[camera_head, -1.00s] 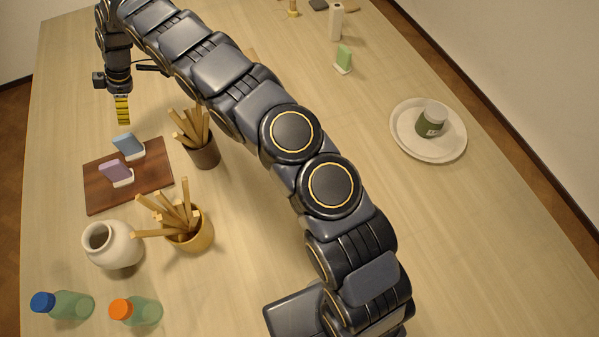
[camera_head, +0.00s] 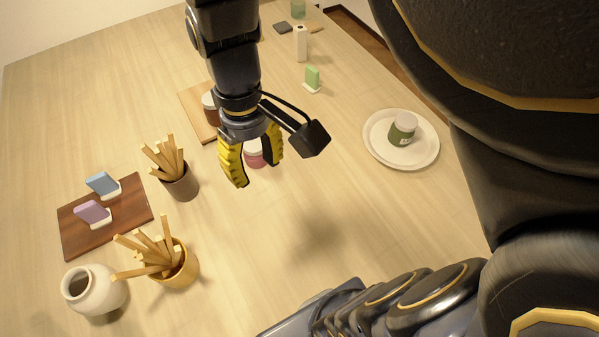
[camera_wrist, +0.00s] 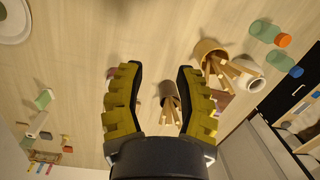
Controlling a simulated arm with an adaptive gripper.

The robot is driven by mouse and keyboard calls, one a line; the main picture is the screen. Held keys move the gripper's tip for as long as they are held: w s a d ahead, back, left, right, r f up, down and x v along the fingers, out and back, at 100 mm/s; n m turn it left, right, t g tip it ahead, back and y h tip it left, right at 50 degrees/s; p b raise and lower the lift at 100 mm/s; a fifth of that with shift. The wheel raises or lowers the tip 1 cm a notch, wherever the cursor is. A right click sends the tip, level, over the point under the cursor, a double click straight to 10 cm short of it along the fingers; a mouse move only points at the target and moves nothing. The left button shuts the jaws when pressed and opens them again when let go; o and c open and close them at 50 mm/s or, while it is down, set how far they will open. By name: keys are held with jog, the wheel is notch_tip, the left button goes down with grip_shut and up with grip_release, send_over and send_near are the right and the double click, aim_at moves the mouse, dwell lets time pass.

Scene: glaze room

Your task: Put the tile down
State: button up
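A blue tile (camera_head: 103,183) and a purple tile (camera_head: 92,212) lean tilted in small white holders on a dark wooden board (camera_head: 73,242) at the left. A green tile (camera_head: 312,75) stands in a white holder at the back; it also shows at the left of the wrist view (camera_wrist: 43,99). My gripper (camera_head: 257,172) is open and empty above the middle of the table, right of the board and apart from all the tiles. The wrist view shows its two yellow-padded fingers (camera_wrist: 160,68) spread with nothing held between them.
Stick-filled brown (camera_head: 181,185) and ochre (camera_head: 184,270) cups stand near the board, with a white vase (camera_head: 97,291) in front. A pink jar (camera_head: 254,158) is partly hidden behind my gripper. A white plate (camera_head: 428,157) holds a green jar (camera_head: 402,128). The centre front is clear.

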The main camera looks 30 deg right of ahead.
jog(key=s+d+m, duration=0.1)
jog(key=s+m, duration=0.1)
jog(key=s, duration=0.8)
jog(key=shift+s+d+f+m+h, duration=0.2)
jog(key=shift+d+f+m+h, duration=0.1)
jog(key=shift+d, duration=0.1)
